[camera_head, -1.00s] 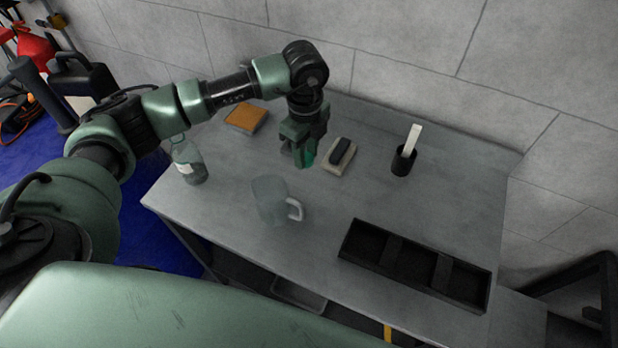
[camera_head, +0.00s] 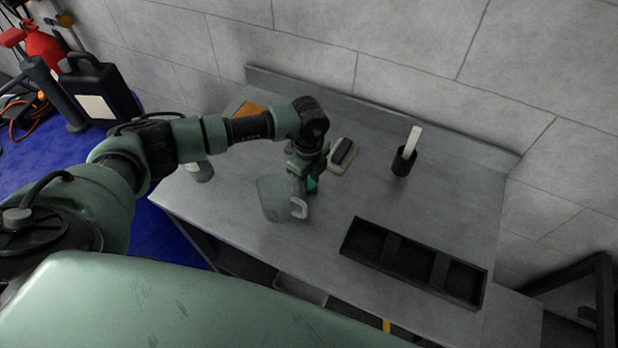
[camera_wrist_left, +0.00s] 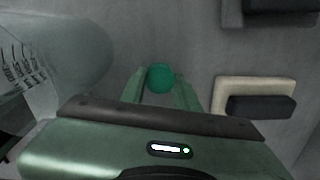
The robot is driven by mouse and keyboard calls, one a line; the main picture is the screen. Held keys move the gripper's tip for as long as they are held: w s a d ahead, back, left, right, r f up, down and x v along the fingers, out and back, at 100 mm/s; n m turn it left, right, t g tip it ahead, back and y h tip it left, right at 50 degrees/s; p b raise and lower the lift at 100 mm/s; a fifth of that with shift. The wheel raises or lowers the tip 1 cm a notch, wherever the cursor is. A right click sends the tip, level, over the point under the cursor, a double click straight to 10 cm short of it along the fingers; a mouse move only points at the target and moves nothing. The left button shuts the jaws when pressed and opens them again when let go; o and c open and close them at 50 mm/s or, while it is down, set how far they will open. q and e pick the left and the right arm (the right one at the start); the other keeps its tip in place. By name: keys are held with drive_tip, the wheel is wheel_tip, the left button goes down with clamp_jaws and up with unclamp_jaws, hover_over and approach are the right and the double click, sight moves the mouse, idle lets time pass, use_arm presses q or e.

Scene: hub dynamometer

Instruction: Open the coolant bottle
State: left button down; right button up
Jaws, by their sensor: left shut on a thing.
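A clear bottle (camera_head: 203,172) with a pale label stands at the left of the bench; my left arm hides its upper part. My left gripper (camera_head: 305,184) points down over the middle of the bench, right of the bottle and apart from it. It is shut on a small round green cap (camera_head: 313,184), which also shows between the fingertips in the left wrist view (camera_wrist_left: 160,78). I cannot tell whether the cap touches the bench. My right gripper is not in view.
A clear jug (camera_head: 272,200) with a handle stands close beside my left gripper. A pale block with a black piece (camera_head: 342,155), a black cup with a white stick (camera_head: 403,162) and a black divided tray (camera_head: 414,262) are to the right. An orange pad (camera_head: 247,108) lies behind the arm.

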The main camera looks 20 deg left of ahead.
use_arm(q)
drive_tip(key=shift+f, duration=0.3)
drive_tip(key=c, duration=1)
unclamp_jaws()
drive_tip(key=shift+r, duration=0.1)
drive_tip(key=shift+c, duration=0.2)
drive_tip(key=shift+r, duration=0.15)
drive_tip(key=shift+r, duration=0.25)
wheel_tip(320, 180, up, 12)
drive_tip(key=b, duration=0.2)
drive_tip(key=shift+f, duration=0.15)
